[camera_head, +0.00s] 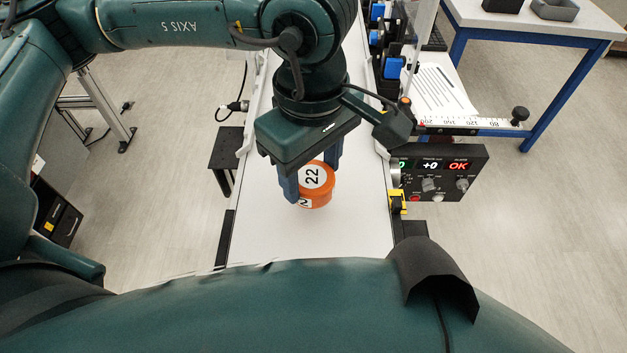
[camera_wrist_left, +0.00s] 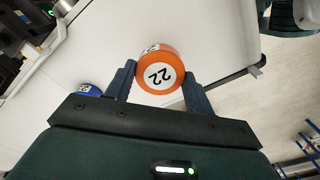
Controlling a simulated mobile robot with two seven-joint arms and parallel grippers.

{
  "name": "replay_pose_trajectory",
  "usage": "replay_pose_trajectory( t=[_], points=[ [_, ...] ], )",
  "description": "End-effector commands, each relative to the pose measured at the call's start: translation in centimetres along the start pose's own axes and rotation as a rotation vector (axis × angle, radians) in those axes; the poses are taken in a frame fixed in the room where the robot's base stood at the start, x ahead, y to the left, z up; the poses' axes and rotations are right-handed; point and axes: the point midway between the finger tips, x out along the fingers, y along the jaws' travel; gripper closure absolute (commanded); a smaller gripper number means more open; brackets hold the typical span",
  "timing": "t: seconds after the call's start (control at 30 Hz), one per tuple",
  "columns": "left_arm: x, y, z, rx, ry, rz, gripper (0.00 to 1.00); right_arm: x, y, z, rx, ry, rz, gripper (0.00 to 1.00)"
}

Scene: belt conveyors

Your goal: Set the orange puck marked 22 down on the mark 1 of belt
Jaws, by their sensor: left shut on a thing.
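The orange puck marked 22 (camera_head: 318,188) is held between the two fingers of my left gripper (camera_head: 312,176), over the white belt (camera_head: 305,238). In the left wrist view the puck (camera_wrist_left: 160,73) sits between the fingertips, its white label facing the camera. I cannot tell whether its underside touches the belt. I cannot make out a mark 1 on the belt; the arm and gripper cover part of it. My right gripper is not in view.
A blue-legged table (camera_head: 540,28) is at back right. The near belt is clear.

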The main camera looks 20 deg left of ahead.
Motion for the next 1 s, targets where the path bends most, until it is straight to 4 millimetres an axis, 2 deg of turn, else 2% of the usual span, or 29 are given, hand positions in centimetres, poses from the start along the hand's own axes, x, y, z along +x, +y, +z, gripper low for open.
replay_pose_trajectory(
  t=[0.1,0.37,0.63,0.77,0.8,1.0],
  points=[
    [1.0,0.0,0.0,-0.001,0.0,-0.001,0.71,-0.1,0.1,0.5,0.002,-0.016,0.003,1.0],
    [4.2,0.0,-0.1,0.0,0.0,-0.001,0.71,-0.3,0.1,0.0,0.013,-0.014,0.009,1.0],
    [4.5,0.0,0.0,0.0,0.0,0.002,0.71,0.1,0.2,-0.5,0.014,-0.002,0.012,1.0],
    [5.1,0.0,0.0,0.0,0.001,0.002,0.71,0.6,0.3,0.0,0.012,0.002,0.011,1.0],
    [4.9,0.0,-0.1,0.0,0.001,0.001,0.44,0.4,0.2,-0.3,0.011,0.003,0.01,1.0],
    [4.8,0.0,0.0,0.0,0.001,0.001,0.28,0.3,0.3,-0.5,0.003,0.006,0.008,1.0]
  ],
)
